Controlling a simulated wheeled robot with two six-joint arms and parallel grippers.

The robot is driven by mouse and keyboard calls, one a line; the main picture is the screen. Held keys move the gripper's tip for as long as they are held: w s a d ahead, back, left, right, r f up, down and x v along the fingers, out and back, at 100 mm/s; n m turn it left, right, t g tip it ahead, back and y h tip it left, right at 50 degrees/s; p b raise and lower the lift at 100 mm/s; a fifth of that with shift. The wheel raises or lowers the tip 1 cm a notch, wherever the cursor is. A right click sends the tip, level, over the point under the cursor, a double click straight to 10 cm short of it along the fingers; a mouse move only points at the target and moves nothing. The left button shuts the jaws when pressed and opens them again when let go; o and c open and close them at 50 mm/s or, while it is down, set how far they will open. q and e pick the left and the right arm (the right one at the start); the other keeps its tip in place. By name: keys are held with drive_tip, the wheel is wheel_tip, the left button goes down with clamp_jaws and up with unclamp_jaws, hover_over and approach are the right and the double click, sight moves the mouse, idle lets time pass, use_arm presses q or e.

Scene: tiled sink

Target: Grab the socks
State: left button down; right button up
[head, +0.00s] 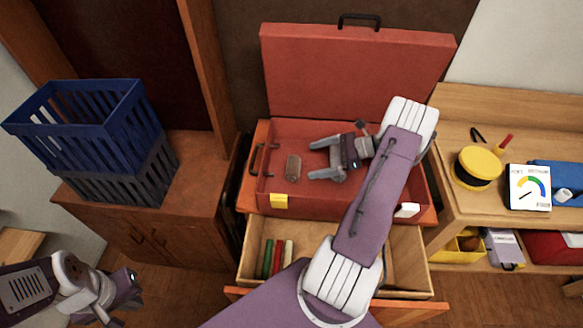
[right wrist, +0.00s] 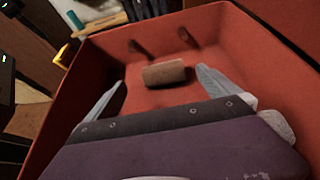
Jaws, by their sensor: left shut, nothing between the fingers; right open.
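The socks appear as a small brown roll (head: 293,168) lying on the floor of an open red suitcase (head: 290,203). In the right wrist view the roll (right wrist: 164,74) lies ahead, between the lines of the two fingers. My right gripper (head: 316,159) is open and empty inside the suitcase, just to the right of the roll. Its fingers point toward the roll and do not touch it. My left gripper (head: 127,297) is shut and empty at the lower left, well away from the suitcase.
The suitcase lid (head: 350,72) stands upright behind. The suitcase rests above an open drawer (head: 318,245) with several coloured items. Blue and grey baskets (head: 85,120) stand on a cabinet at the left. A wooden shelf (head: 505,100) with a yellow tin (head: 478,165) stands at the right.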

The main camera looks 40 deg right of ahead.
sight(299, 165)
drive_tip(key=x, duration=0.6)
drive_tip(key=shift+w+a+f, duration=0.1)
drive_tip(key=shift+w+f, duration=0.1)
drive_tip(key=shift+w, duration=0.1)
drive_tip(key=c, duration=1.4)
drive_tip(key=shift+r, duration=0.6)
wheel_tip(299, 165, up, 3)
drive_tip(key=shift+p, duration=0.3)
drive_tip(key=shift+s+d+r, duration=0.65)
drive_tip(key=shift+s+r, duration=0.5)
drive_tip(key=shift+s, duration=0.75)
drive_tip(key=shift+s+d+r, duration=0.65)
drive_tip(key=shift+s+r, duration=0.5)
drive_tip(key=shift+s, duration=0.7)
drive_tip(key=shift+s+d+r, duration=0.65)
drive_tip(key=shift+s+r, duration=0.45)
drive_tip(key=shift+s, duration=0.8)
